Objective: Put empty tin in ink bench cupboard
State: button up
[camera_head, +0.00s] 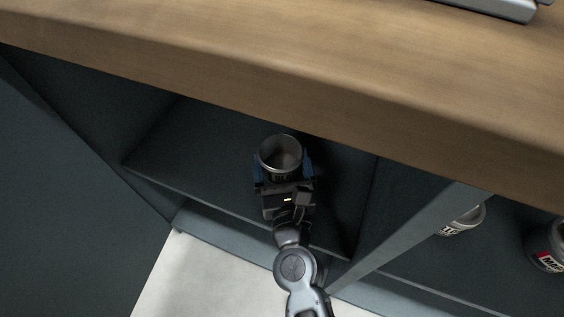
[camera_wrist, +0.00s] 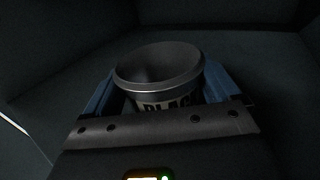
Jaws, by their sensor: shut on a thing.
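The empty tin (camera_head: 281,156) is an open-topped dark metal can, upright, with nothing seen inside. My gripper (camera_head: 283,172) is shut on it, with a blue finger on each side. In the wrist view the tin (camera_wrist: 160,70) stands between the fingers of my gripper (camera_wrist: 160,88), and part of a label reading "BLAC" shows. The ink bench cupboard (camera_head: 190,150) is a dark open compartment under the wooden top. The tin is inside it, over the cupboard floor. I cannot tell whether the tin's base touches the floor.
The wooden bench top (camera_head: 300,75) overhangs the cupboard. A divider (camera_head: 410,235) stands right of my arm. Beyond it are a labelled tin (camera_head: 462,221) and another tin (camera_head: 548,246). A dark panel (camera_head: 80,200) is at the left. Cupboard floor left of the tin is clear.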

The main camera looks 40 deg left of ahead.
jog(key=shift+f, duration=0.15)
jog(key=o, duration=1.1)
jog(key=shift+o, duration=0.2)
jog(key=shift+r, duration=0.2)
jog(key=v, duration=1.2)
jog(key=shift+d+b, duration=0.1)
jog(key=shift+b, duration=0.3)
